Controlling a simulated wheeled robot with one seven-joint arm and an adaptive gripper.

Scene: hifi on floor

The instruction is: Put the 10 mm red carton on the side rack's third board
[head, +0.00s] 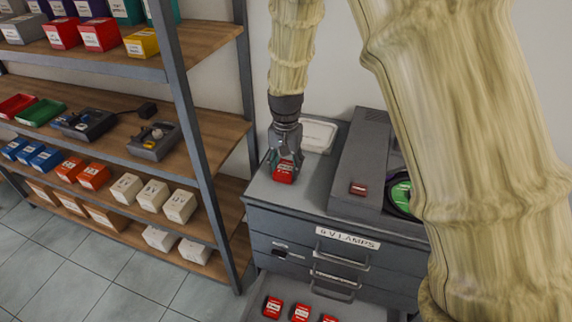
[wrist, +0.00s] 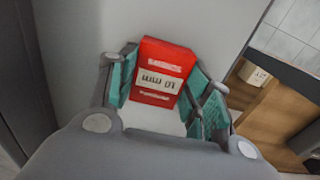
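The red 10 mm carton (head: 284,171) is at the top of the grey drawer cabinet, near its left side. In the wrist view the carton (wrist: 161,72) has a white label that reads upside down. My gripper (head: 285,162) points down over it, its green pads (wrist: 163,95) flush against two opposite sides, with no clear gap. I cannot tell whether the carton touches the cabinet top. The side rack (head: 186,100) stands at the left, with wooden boards on grey posts; its boards carry cartons, trays and devices.
A grey machine (head: 362,150) with a green disc stands on the cabinet (head: 325,215), right of my gripper. A white panel (head: 319,134) is behind. An open lower drawer (head: 345,308) holds red cartons (head: 300,312).

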